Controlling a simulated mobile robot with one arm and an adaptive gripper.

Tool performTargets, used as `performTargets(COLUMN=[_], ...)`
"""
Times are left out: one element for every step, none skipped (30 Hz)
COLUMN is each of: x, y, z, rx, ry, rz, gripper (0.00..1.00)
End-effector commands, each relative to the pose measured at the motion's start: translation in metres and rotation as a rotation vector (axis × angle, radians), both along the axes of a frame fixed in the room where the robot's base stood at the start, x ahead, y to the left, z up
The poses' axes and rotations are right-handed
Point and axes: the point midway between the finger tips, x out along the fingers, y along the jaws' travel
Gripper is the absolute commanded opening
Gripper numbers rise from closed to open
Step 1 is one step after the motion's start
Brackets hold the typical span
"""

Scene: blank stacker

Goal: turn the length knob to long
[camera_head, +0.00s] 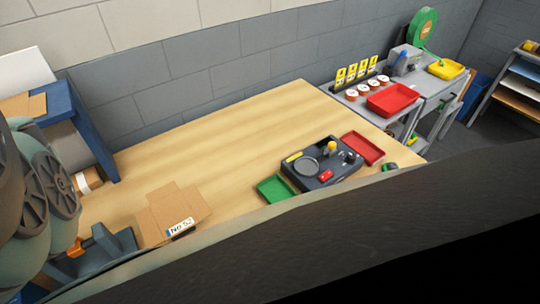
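A dark grey machine (322,179) stands on the wooden table, right of its middle. It has a round plate on its left part, a yellow-topped lever (331,147), a red part (326,175) at its front and a small dark round control (347,156) on its right. The length knob cannot be told apart for certain, and its setting is too small to read. My gripper is not in view.
A green tray (274,188) lies left of the machine and a red tray (363,147) right of it. An open cardboard box (174,208) sits at the front left. The table's middle and back (215,140) are clear. A side bench holds a red bin (392,100).

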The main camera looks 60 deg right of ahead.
Motion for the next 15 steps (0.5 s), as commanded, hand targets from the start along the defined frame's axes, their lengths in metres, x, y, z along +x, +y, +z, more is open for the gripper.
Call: performTargets(x=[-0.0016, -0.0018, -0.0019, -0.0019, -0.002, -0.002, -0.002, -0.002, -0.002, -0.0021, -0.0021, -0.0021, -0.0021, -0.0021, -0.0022], y=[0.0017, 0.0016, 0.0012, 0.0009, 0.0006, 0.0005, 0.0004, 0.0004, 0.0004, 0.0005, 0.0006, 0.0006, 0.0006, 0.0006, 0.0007], z=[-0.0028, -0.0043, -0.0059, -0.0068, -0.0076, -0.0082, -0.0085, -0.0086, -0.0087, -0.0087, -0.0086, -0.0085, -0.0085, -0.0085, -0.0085], rx=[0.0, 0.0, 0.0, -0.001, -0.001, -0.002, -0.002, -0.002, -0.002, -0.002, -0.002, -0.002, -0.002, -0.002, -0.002], ry=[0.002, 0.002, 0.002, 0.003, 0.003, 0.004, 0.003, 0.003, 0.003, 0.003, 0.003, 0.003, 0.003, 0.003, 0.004], rz=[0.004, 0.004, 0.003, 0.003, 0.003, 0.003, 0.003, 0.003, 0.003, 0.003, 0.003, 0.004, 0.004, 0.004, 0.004], gripper=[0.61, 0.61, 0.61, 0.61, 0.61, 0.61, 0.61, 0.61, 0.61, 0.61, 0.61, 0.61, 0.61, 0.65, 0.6])
